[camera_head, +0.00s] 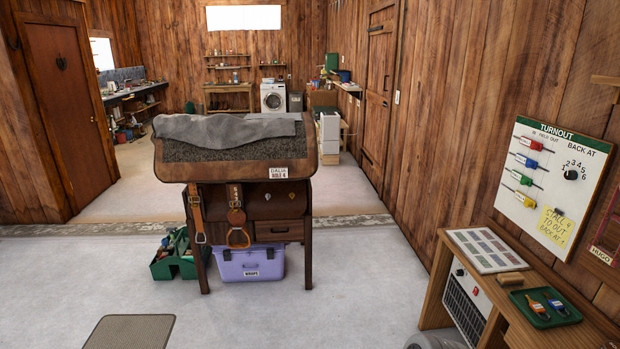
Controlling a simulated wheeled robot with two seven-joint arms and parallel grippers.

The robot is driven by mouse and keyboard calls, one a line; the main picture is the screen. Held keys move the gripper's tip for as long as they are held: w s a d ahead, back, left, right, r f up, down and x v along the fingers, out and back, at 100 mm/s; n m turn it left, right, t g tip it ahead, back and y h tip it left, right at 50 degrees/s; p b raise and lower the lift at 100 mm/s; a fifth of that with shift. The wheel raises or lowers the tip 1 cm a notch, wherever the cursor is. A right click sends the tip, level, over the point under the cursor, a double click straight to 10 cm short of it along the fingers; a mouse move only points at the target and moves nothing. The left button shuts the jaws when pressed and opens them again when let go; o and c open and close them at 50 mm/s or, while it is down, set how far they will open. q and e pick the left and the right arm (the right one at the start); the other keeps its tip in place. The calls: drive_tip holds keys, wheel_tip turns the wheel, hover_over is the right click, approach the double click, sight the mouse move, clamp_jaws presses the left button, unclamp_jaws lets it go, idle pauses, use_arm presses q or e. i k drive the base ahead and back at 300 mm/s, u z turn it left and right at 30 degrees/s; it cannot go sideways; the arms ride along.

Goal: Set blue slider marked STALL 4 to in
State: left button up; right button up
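The white TURNOUT board (537,216) hangs on the right wooden wall. Several small coloured sliders sit on slanted rods on its left half, under the words IN and FIELD OUT. A red slider (530,143) is at the top. Neither of my grippers shows in the head view.
A black BACK AT knob (571,174) and a yellow note (555,226) share the board. Below stands a wooden bench (460,262) with a picture sheet (487,250) and a green tray (543,309). A saddle stand (236,172) is mid-room. Floor between stand and bench is clear.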

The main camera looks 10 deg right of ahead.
sight(523, 161)
drive_tip(key=z, duration=0.45)
drive_tip(key=i, duration=1.8)
drive_tip(key=z, duration=0.95)
